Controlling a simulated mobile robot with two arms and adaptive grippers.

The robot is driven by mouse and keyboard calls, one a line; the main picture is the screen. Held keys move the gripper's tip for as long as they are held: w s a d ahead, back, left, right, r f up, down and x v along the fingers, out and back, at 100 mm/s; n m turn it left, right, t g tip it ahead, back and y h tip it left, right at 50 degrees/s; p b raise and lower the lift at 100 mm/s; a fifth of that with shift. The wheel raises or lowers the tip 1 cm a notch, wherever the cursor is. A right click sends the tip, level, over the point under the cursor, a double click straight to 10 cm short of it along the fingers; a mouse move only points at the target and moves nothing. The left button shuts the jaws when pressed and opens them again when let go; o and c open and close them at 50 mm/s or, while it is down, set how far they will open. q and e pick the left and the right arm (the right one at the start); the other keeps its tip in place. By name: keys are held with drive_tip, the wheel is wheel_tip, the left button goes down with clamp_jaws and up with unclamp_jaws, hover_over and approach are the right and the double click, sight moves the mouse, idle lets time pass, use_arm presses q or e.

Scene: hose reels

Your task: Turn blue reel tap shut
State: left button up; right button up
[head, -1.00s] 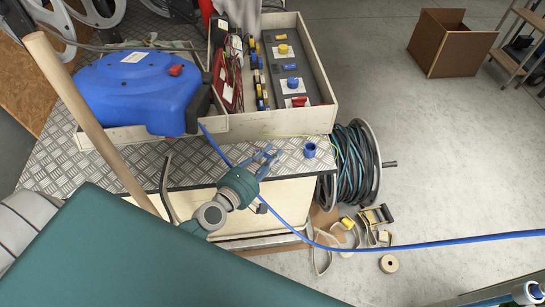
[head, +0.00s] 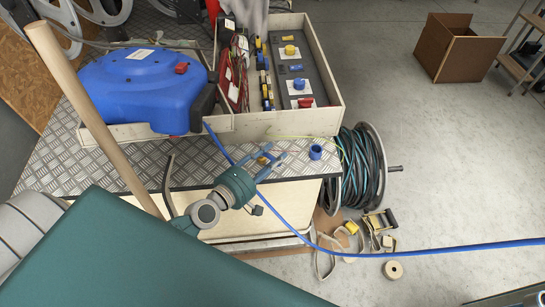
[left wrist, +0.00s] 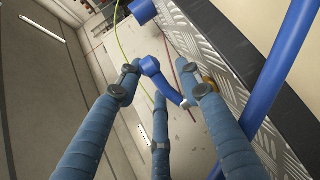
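My left gripper (head: 272,160) is over the front edge of the metal-plated bench, its blue-wrapped fingers spread. In the left wrist view, a blue curved lever-like part (left wrist: 168,86) with a round head lies between the spread fingers (left wrist: 160,84). I cannot tell whether a finger touches it. The blue hose reel (head: 145,85) sits on the bench at left, with a small red part on top. A blue hose (head: 345,247) runs from it past my gripper to the right. A blue knob (head: 299,84) sits between yellow and red knobs on a panel. My right gripper is out of view.
A blue ring-shaped piece (head: 315,152) stands on the bench just right of my left gripper. A wooden box (head: 336,112) holds the knob panel and tools. A dark hose reel (head: 362,170) stands right of the bench. A wooden pole (head: 95,115) crosses at left.

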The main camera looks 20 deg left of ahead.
use_arm(q)
drive_tip(key=shift+d, duration=0.25)
drive_tip(key=v, duration=1.2)
drive_tip(key=shift+r, duration=0.1)
